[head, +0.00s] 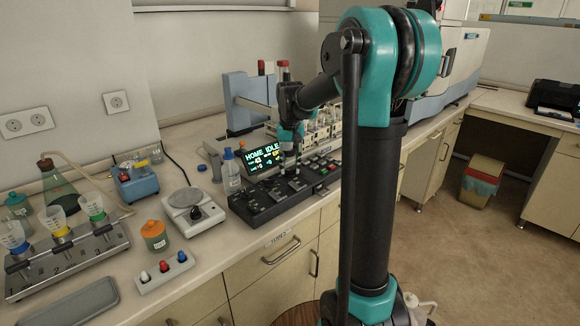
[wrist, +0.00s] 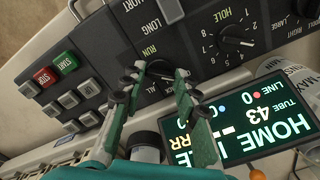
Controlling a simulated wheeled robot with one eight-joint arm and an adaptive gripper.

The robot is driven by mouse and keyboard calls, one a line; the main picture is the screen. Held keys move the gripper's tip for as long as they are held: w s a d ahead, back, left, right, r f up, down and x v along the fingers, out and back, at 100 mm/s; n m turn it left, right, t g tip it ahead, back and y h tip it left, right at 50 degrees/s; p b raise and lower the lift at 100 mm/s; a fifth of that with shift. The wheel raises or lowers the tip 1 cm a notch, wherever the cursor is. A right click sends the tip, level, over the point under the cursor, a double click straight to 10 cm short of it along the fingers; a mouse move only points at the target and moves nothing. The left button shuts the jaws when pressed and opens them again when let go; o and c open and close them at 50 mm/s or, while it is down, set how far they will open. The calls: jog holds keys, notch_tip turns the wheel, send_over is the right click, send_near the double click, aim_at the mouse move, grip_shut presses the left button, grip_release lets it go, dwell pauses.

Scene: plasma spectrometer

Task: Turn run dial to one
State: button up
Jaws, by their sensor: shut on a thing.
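The run dial (wrist: 160,68) is a dark round knob on the black control panel (wrist: 205,60) in the wrist view, under the label RUN, with ALL printed below it. My gripper (wrist: 160,76) is shut on this dial, with one finger on each side. The fingers cover much of the knob, so its pointer setting cannot be read. In the head view my gripper (head: 289,157) reaches down to the control panel (head: 257,205), and the dial is hidden there.
A lit screen (wrist: 240,119) reading HOME lies close beside the fingers. A hole dial (wrist: 237,40) and red stop (wrist: 45,76) and green start (wrist: 62,58) keys flank the run dial. In the head view, a bottle (head: 230,172) and a balance (head: 193,210) stand left of the panel.

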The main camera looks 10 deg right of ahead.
dwell(0.4)
jog(key=o, duration=1.2)
jog(key=shift+c, duration=0.2)
notch_tip(320, 180, up, 12)
